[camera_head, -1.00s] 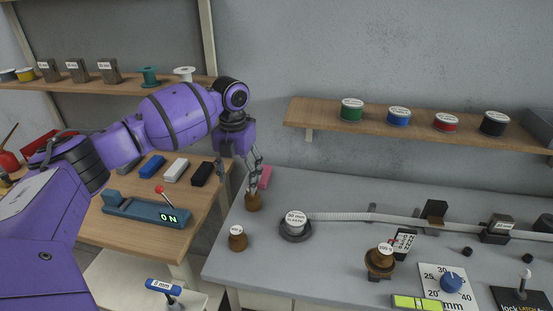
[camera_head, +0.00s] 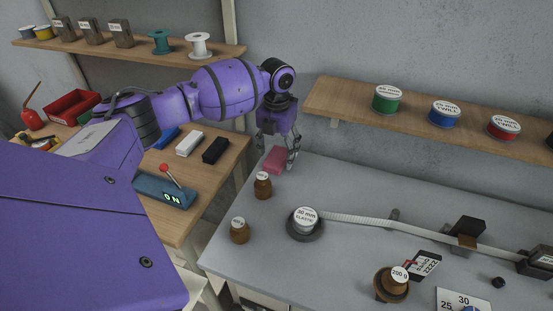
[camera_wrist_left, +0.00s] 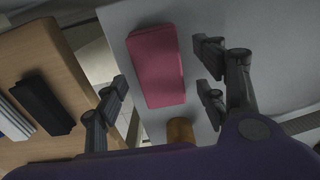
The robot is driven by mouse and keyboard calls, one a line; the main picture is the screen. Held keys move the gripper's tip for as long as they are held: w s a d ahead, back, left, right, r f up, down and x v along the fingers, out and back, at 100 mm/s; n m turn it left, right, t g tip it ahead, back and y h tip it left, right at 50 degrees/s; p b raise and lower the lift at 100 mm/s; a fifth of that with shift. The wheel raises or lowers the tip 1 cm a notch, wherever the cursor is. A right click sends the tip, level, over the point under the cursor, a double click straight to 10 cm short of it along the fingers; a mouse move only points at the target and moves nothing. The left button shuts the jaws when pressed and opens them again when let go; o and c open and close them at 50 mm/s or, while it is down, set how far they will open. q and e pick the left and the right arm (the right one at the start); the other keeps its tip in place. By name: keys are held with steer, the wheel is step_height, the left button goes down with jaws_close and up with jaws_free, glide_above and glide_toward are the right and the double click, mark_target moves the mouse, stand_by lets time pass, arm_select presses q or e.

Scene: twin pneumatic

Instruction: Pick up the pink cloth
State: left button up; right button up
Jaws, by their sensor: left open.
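The pink cloth (camera_head: 275,160) lies folded as a small block near the far left corner of the grey table. It shows in the left wrist view (camera_wrist_left: 158,66) as a pink rectangle between the spread fingers. My left gripper (camera_head: 278,160) is open and empty, pointing down at the cloth from above. In the left wrist view its fingers (camera_wrist_left: 165,85) stand on either side of the cloth, apart from it. How high the fingertips are above the table is hard to tell. My right gripper is not in view.
A brown weight (camera_head: 263,186) stands just in front of the cloth, with another (camera_head: 239,231) nearer. A tape reel (camera_head: 305,224) sits to the right. The wooden bench (camera_head: 221,176) is left across a gap. A wooden shelf (camera_head: 350,107) hangs at the back right.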

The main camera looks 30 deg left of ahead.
arm_select(q)
steer(key=shift+f, duration=0.8)
steer(key=shift+c, duration=0.5)
steer(key=c, duration=1.3)
steer(key=shift+o, duration=0.2)
steer(key=shift+w+r, duration=0.1)
steer(key=shift+r, duration=0.4)
step_height(320, 180, up, 2)
steer(key=shift+r, duration=0.15)
steer(key=s+r, duration=0.2)
steer(key=s+d+r, duration=0.1)
steer(key=s+r, duration=0.1)
steer(key=r, duration=0.1)
steer(key=shift+d+r+p, duration=0.15)
steer(key=shift+p, duration=0.2)
steer(key=s+d+r, duration=0.3)
steer(key=s+r, duration=0.1)
steer(key=s, duration=0.5)
steer(key=shift+s+r+p, duration=0.2)
steer(key=shift+p, duration=0.1)
